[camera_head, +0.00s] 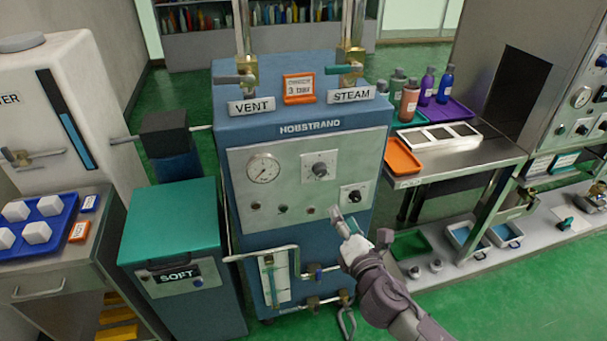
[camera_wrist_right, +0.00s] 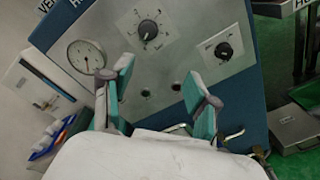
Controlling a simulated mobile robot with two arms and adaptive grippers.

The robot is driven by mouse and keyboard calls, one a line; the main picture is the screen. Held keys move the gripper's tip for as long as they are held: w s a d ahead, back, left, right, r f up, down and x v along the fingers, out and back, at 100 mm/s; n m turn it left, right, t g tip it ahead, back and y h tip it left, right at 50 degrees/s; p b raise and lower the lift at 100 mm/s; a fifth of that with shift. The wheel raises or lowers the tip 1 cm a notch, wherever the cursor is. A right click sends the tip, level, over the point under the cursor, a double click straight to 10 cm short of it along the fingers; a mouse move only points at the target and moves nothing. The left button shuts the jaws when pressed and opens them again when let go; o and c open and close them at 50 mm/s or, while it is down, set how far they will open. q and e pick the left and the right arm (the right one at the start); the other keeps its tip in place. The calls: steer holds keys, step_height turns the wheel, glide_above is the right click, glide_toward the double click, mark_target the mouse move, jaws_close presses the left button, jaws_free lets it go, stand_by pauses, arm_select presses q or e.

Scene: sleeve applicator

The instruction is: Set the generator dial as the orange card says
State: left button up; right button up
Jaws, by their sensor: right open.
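The blue generator (camera_head: 298,113) has a pale front panel with a round gauge (camera_head: 263,169) and a black dial (camera_head: 320,169) on a square marked plate. A second black knob (camera_head: 354,196) sits lower right on its own plate. The orange card (camera_head: 299,88) on top reads "3 bar" in its larger line. My right gripper (camera_head: 342,219) is open and empty in front of the panel's lower right. In the right wrist view its fingers (camera_wrist_right: 158,92) spread below the dial (camera_wrist_right: 148,30), apart from it; the second knob (camera_wrist_right: 223,50) is to their right. The left gripper is not in view.
VENT (camera_head: 251,107) and STEAM (camera_head: 352,95) valves stand on the generator. A pipe handle (camera_head: 262,254) and small valves project low in front. The SOFT cabinet (camera_head: 172,245) is left; a steel table (camera_head: 460,160) with trays and bottles is right.

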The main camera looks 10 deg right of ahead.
mark_target(322, 174)
steer(key=shift+n+t, duration=0.3)
steer(key=w, duration=0.4)
steer(key=w+r, duration=0.1)
steer(key=w, duration=0.3)
steer(key=w+a+r+p, duration=0.1)
steer(key=w, duration=0.3)
steer(key=shift+w, duration=0.85)
jaws_close()
